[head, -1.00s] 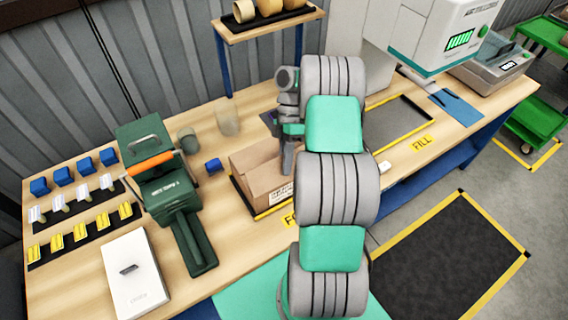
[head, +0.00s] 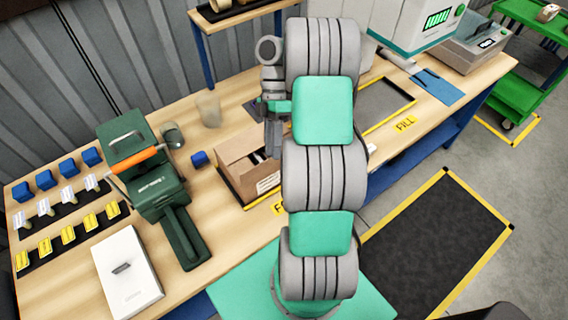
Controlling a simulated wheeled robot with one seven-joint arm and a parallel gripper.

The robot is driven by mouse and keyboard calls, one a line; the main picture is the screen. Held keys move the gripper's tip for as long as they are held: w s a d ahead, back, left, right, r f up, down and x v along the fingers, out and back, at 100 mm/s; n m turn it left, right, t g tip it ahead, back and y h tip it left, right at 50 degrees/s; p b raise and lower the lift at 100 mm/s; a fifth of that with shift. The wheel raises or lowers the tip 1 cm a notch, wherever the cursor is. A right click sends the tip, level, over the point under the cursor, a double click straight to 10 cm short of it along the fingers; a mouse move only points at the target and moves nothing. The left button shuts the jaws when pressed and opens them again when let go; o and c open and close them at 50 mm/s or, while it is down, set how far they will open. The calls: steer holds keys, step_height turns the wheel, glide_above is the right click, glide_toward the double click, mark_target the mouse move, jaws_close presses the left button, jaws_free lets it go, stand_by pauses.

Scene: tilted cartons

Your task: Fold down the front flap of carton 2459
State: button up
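A brown carton (head: 236,171) stands on the yellow-edged black mat on the workbench, left of my arm. It has a white label on its front side, too small to read here. Its top shows an opening with dark and pale contents inside. Its right part is hidden behind my arm, so I cannot tell how each flap lies. My gripper (head: 272,142) points down at the carton's far right edge, partly hidden by my arm. Its fingers are too small and covered to show whether they are open.
A white box (head: 127,272) lies near the front. A second framed mat (head: 384,100) at right is bare. A raised shelf (head: 240,14) stands behind.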

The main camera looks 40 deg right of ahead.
steer(key=s+a+r+b, duration=0.1)
steer(key=s+a+r, duration=0.1)
steer(key=s, duration=0.3)
steer(key=s+a+r+b, duration=0.1)
steer(key=s+r, duration=0.3)
steer(key=s, duration=0.1)
steer(key=shift+a, duration=0.35)
